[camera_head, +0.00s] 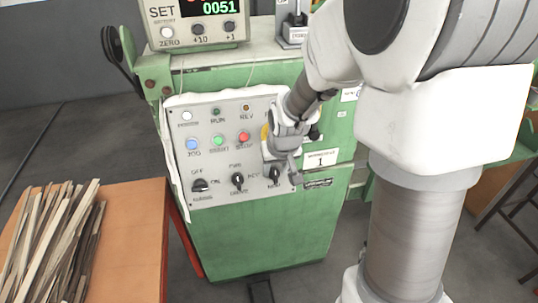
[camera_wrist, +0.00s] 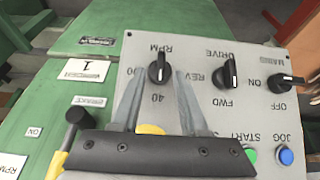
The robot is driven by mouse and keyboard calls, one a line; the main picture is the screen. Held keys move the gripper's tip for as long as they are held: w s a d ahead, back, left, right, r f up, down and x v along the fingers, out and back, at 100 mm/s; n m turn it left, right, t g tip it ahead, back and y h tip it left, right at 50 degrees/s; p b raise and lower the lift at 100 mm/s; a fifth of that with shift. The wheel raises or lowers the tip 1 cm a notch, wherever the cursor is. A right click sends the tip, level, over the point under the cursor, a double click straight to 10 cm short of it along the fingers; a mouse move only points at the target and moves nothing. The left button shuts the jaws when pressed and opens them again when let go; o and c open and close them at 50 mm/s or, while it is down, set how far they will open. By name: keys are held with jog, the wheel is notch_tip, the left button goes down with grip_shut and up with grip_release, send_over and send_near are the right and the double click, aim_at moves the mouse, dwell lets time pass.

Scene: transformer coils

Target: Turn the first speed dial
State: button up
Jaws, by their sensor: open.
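The speed dial is a black knob marked RPM, at the lower right of the grey control panel (camera_head: 215,160) in the head view (camera_head: 274,173). In the wrist view, where the lettering is upside down, the dial (camera_wrist: 160,69) sits between the tips of my open gripper (camera_wrist: 158,84). One finger is on each side of it, with visible gaps. I cannot tell how deep the fingertips reach around it. In the head view my gripper (camera_head: 284,160) is close in front of the panel's right part and hides some of it.
The black DRIVE knob (camera_wrist: 227,74) and MAINS knob (camera_wrist: 287,81) are beside the dial. Coloured buttons (camera_head: 218,141) line the panel above. The panel is on a green machine (camera_head: 260,235) with a counter display (camera_head: 205,20) on top. A table with wooden strips (camera_head: 50,240) stands at left.

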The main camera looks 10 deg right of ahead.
jog(key=c, duration=0.7)
jog(key=shift+s+f, duration=0.1)
jog(key=shift+s, duration=0.05)
